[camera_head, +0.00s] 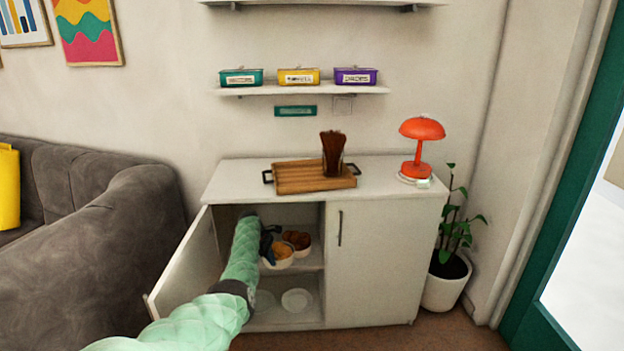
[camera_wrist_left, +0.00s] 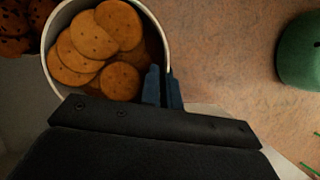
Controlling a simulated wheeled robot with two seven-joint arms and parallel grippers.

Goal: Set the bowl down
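A white bowl (camera_head: 279,265) of tan cookies is at the open left side of the cabinet, near the front of its middle shelf (camera_head: 311,262). I cannot tell whether it touches the shelf. My left gripper (camera_head: 268,246) reaches into the cabinet beside it. In the left wrist view, the gripper's fingers (camera_wrist_left: 163,88) straddle the bowl's rim, and the bowl (camera_wrist_left: 49,62) stays level with its cookies inside. A second bowl with darker cookies (camera_head: 298,239) stands just behind and to the right. My right gripper is not in view.
The cabinet's left door (camera_head: 186,258) stands open; its right door (camera_head: 375,262) is shut. Clear round dishes (camera_head: 296,300) stand on the bottom shelf. A wooden tray (camera_head: 310,179) and a red lamp (camera_head: 420,145) are on top. A sofa (camera_head: 100,240) is at left.

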